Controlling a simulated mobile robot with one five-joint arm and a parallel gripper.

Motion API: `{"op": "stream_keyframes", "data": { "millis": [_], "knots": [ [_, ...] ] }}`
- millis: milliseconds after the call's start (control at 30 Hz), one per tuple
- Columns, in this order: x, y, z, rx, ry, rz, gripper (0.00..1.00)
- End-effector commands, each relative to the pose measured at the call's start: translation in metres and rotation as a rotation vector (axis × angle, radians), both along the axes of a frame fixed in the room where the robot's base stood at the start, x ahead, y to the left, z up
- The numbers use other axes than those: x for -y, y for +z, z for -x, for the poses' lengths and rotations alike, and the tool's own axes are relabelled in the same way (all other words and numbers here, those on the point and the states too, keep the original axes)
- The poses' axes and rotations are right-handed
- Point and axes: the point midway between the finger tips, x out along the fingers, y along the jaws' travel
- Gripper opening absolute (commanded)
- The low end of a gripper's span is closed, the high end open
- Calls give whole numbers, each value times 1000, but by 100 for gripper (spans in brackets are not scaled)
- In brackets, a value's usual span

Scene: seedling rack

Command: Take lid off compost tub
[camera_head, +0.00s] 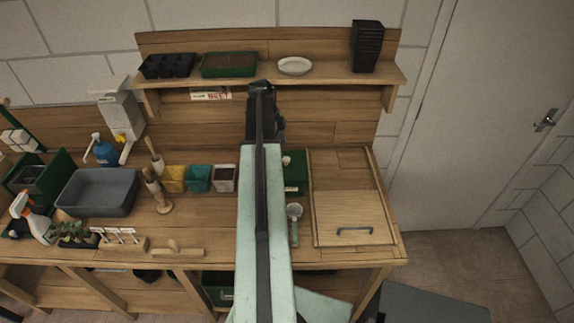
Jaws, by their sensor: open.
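My arm reaches up the middle of the picture, and my dark gripper (262,90) is at its far end, in front of the shelf edge and above the bench. It is open, and I see nothing between its fingers. A dark green tub-like thing (297,172) with a small pale knob stands on the bench just right of my arm. My arm hides its left part, so I cannot tell whether this is the compost tub. To its right, a wooden panel (350,205) with a grey handle lies in a wooden frame on the bench top.
A scoop (294,212) lies right of my arm. Left of it are several small coloured containers (198,178), a dibber on a stand (160,192) and a grey basin (97,192). The shelf (330,76) holds trays, a white saucer (294,66) and stacked black pots (367,46).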

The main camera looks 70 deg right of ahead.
Motion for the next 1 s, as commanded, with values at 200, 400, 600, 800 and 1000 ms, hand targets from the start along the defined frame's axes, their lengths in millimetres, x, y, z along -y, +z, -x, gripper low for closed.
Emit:
{"op": "stream_keyframes", "data": {
  "millis": [200, 400, 600, 800, 1000],
  "knots": [
    [-1, -15, 3, 0, 2, -1, 55],
    [-2, -48, 12, 0, 2, 0, 55],
    [-1, -50, 14, 0, 3, 0, 55],
    [-1, -49, 14, 0, 3, 0, 24],
    [-1, -49, 13, 0, 4, 0, 0]
  ]
}}
